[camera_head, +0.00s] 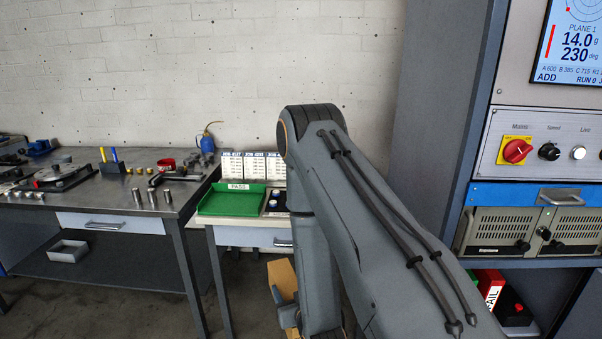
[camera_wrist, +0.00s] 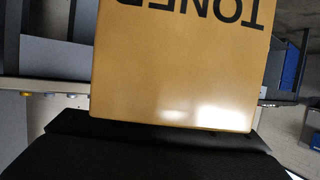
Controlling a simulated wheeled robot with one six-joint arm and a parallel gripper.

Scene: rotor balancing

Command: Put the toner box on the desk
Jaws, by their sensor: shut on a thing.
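The toner box (camera_wrist: 180,65) is a tan carton with black "TONER" lettering, upside down in the wrist view, where it fills the upper middle. My gripper (camera_wrist: 150,128) shows as a black shape along the bottom of that view and is shut on the box; its fingertips are mostly hidden. In the head view, part of the box (camera_head: 281,278) shows low down behind my arm, below the level of the table tops. A small light-topped desk (camera_head: 262,237) with a drawer stands behind my arm. It bears a green PASS tray (camera_head: 231,199) and several job cards (camera_head: 251,166).
A dark metal workbench (camera_head: 100,200) at left bears several metal cylinders, tools and a blue oil can (camera_head: 207,141). The balancing machine cabinet (camera_head: 435,120) stands at right, with a red FAIL bin (camera_head: 490,285) below. Little bare top shows on the small desk.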

